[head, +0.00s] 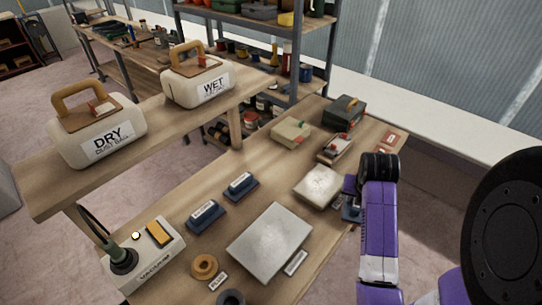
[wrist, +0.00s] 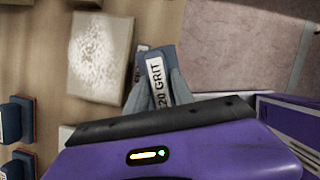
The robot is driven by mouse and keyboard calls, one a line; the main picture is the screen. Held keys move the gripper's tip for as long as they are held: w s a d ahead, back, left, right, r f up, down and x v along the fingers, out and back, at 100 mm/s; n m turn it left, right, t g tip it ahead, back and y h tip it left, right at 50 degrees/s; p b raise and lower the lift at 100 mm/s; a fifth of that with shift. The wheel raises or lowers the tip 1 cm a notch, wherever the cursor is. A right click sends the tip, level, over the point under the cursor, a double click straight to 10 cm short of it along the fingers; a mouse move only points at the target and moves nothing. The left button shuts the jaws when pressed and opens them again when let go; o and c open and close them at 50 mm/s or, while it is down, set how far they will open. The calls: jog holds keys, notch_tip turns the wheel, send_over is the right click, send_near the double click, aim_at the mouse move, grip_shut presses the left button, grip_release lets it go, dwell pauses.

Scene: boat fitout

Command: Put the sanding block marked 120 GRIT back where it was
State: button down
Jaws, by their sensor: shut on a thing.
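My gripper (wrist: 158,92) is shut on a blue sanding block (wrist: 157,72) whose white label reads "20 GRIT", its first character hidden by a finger. In the head view, the block (head: 350,211) shows in part beside my arm, near the right edge of the bench. I cannot tell whether it touches the bench top. A small label card (wrist: 140,63) lies just left of the block in the wrist view, partly covered. Two other blue sanding blocks with white labels, a nearer one (head: 205,216) and a farther one (head: 241,186), lie at mid-bench; their text is unreadable.
A pale square panel (head: 320,186) lies left of my gripper, a larger panel (head: 270,241) nearer. A vacuum box (head: 147,258) and tape roll (head: 204,266) are front left. A pale case (head: 291,133) and dark toolbox (head: 345,111) are at the back. Bench space around the blue blocks is clear.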

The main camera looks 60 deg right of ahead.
jog(key=w+d, duration=0.2)
jog(key=w, duration=0.6)
jog(key=w+d, duration=0.2)
jog(key=w, duration=0.7)
jog(key=w+d, duration=0.2)
jog(key=w, duration=0.7)
jog(key=shift+w+d+r, duration=0.1)
jog(key=shift+d, duration=0.1)
jog(key=w+b, duration=0.2)
jog(key=w+d+b, duration=0.1)
jog(key=w+b, duration=0.2)
jog(key=w, duration=0.1)
jog(key=shift+w+d+f+b, duration=0.3)
jog(key=shift+b, duration=0.1)
jog(key=shift+w+r, duration=0.2)
jog(key=shift+w, duration=0.2)
notch_tip(320, 180, down, 4)
jog(key=b, duration=0.4)
jog(key=shift+r+b, duration=0.2)
jog(key=shift+b, duration=0.15)
jog(key=shift+r, duration=0.1)
jog(key=c, duration=1.1)
grip_release()
